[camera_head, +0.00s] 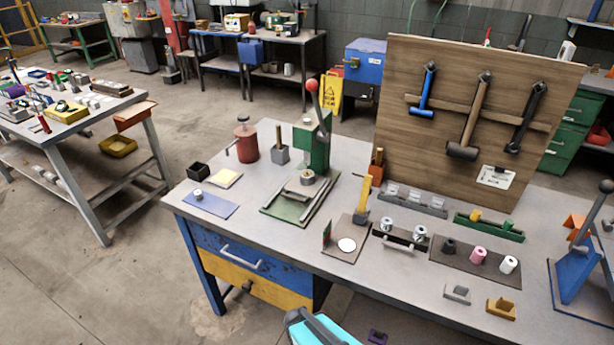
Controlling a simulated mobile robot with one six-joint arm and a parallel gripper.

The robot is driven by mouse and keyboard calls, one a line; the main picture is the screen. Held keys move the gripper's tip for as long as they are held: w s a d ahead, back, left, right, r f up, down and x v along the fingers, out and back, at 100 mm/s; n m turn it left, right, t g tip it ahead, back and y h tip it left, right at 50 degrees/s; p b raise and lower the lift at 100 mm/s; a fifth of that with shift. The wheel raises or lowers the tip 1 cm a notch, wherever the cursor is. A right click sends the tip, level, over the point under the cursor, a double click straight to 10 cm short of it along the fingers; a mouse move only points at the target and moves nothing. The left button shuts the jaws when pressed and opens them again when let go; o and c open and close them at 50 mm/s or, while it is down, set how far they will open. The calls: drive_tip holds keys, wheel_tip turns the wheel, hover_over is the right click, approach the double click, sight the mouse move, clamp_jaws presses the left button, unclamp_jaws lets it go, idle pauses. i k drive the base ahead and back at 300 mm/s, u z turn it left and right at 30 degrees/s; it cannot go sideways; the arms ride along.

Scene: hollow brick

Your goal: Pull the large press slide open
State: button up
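The large press is a green upright press (318,146) with a long lever topped by a red ball. It stands on the workbench left of the wooden tool board. Its green base plate (280,211) carries two pale metal rails running towards the bench front. The slide (306,182), a pale metal piece with a short round part on top, appears to sit at the back of the rails under the press head. The front of the rails looks empty. My gripper is not in view.
A red canister (247,143) and a grey block (280,148) stand left of the press. A blue mat (215,207) lies front left. A brown plate (343,250) with a yellow-topped post is to the right. The floor before the bench looks mostly clear.

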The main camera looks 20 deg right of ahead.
sight(308, 187)
drive_tip(key=u, duration=0.2)
drive_tip(key=k, duration=0.9)
drive_tip(key=u, duration=0.6)
drive_tip(key=k, duration=0.5)
drive_tip(key=u, duration=0.25)
drive_tip(key=i, duration=1.2)
drive_tip(key=u, duration=0.3)
